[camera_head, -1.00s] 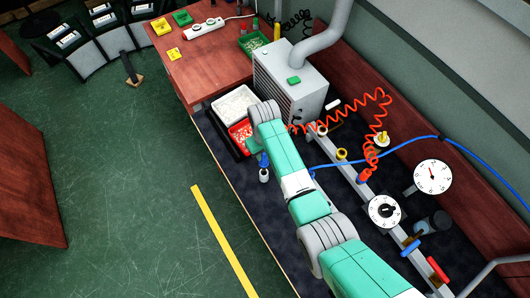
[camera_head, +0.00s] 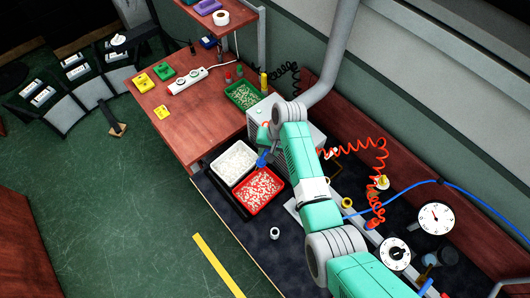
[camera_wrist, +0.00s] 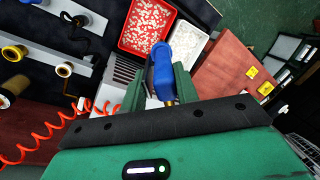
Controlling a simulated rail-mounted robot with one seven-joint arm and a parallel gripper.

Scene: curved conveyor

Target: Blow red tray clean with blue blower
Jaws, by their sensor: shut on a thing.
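The red tray (camera_head: 259,191) lies on the dark bench mat, its floor strewn with small pale bits. It also shows in the wrist view (camera_wrist: 127,39). The blue blower (camera_wrist: 161,72) is held between the fingers of my gripper (camera_wrist: 160,92), its body pointing toward the trays. In the head view the blue blower (camera_head: 264,158) is at the upper edge of the red tray, above it. My gripper is partly hidden by my arm in the head view; its fingers close on the blower's sides in the wrist view.
A white tray (camera_head: 223,153) with pale bits stands beside the red tray. A green tray (camera_head: 229,96) is on the wooden table. A grey box (camera_head: 257,116), a coiled red hose (camera_head: 380,165) and dials (camera_head: 394,254) stand right.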

